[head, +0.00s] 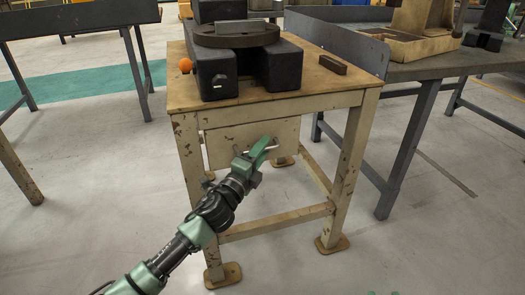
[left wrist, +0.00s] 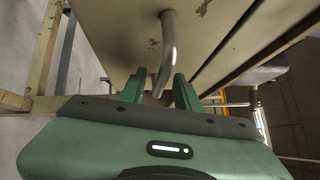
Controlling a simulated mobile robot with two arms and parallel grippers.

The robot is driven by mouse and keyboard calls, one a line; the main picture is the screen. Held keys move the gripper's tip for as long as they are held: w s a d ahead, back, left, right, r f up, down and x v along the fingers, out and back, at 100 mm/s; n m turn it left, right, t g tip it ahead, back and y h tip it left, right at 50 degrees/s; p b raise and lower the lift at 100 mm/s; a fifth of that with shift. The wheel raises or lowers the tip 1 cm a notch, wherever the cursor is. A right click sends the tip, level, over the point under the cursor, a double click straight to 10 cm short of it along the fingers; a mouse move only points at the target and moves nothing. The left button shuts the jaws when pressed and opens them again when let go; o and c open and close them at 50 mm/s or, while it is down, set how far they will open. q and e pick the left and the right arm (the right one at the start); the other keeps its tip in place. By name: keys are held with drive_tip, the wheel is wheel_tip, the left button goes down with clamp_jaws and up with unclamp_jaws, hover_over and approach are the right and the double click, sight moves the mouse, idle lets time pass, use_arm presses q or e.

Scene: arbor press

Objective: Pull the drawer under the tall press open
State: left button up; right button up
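The tall press (head: 235,50) stands on a worn cream table, its dark base on the wooden top. The drawer (head: 222,148) is a cream front panel under that top and appears shut. Its bent metal handle (head: 274,147) is partly hidden by my left gripper (head: 266,150). In the left wrist view the handle (left wrist: 169,45) stands out from the drawer front (left wrist: 110,30), and its lower end reaches between the two green fingers of the gripper (left wrist: 158,92). The fingers are apart, with gaps visible beside the handle.
The table's legs (head: 350,165) and low crossbar (head: 275,222) frame the space under the drawer. An orange ball (head: 185,65) and a dark bar (head: 333,65) are on or by the tabletop. A grey bench (head: 440,65) stands close on the right. The floor in front is clear.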

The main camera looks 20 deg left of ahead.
use_arm(q)
drive_tip(key=shift+w, duration=0.1)
clamp_jaws()
idle(1.4)
